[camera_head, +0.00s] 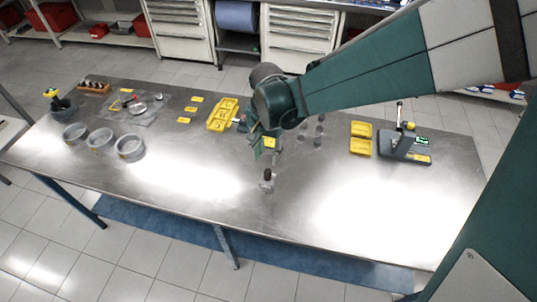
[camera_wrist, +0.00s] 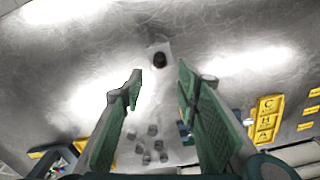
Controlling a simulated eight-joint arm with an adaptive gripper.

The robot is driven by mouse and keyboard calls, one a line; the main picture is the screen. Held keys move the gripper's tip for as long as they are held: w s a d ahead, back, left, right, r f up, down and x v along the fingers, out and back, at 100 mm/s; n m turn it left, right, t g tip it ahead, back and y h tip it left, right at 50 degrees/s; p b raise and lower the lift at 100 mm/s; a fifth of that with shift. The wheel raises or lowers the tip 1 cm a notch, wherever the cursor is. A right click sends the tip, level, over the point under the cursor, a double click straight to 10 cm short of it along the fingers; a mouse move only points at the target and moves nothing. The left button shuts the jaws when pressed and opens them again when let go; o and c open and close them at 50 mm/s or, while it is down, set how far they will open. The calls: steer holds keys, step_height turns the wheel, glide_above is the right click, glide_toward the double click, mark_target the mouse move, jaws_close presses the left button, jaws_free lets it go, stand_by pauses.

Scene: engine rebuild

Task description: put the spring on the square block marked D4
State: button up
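My gripper (camera_wrist: 158,88) is open in the wrist view, with two green fingers wide apart and nothing between their pads. A dark, short round piece (camera_wrist: 160,59) stands on the metal table beyond the fingertips, between them in the picture. A small grey piece (camera_head: 267,182) below my gripper in the head view seems to be the same one. I cannot tell whether it is the spring. Several small grey blocks or cylinders (camera_wrist: 152,145) stand low in the wrist view, also behind my gripper in the head view (camera_head: 318,130). No D4 mark is readable.
A yellow tray (camera_head: 222,113) lies left of my gripper. Two yellow trays (camera_head: 361,130) and a dark stand (camera_head: 405,145) are at the right. Three grey rings (camera_head: 130,147), a tool mat (camera_head: 135,108) and a dark pot (camera_head: 62,107) are at the left. The front of the table is clear.

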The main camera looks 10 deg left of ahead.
steer(key=shift+r, duration=0.6)
stand_by(0.3)
steer(key=shift+d, duration=0.1)
steer(key=s+d+r+n+t+y, duration=0.1)
steer(key=d+r, duration=0.5)
steer(key=d, duration=0.3)
steer(key=d+r+t, duration=0.2)
steer(key=d+r, duration=0.3)
steer(key=d, duration=0.4)
steer(key=s+d+r+n+t, duration=0.1)
steer(key=s+d+r+t, duration=0.1)
steer(key=s+d, duration=0.3)
steer(key=s+d+r+n+t+h, duration=0.1)
steer(key=s+d, duration=0.5)
steer(key=d, duration=0.8)
step_height(320, 180, up, 2)
steer(key=shift+r+t, duration=0.1)
steer(key=shift+t, duration=0.5)
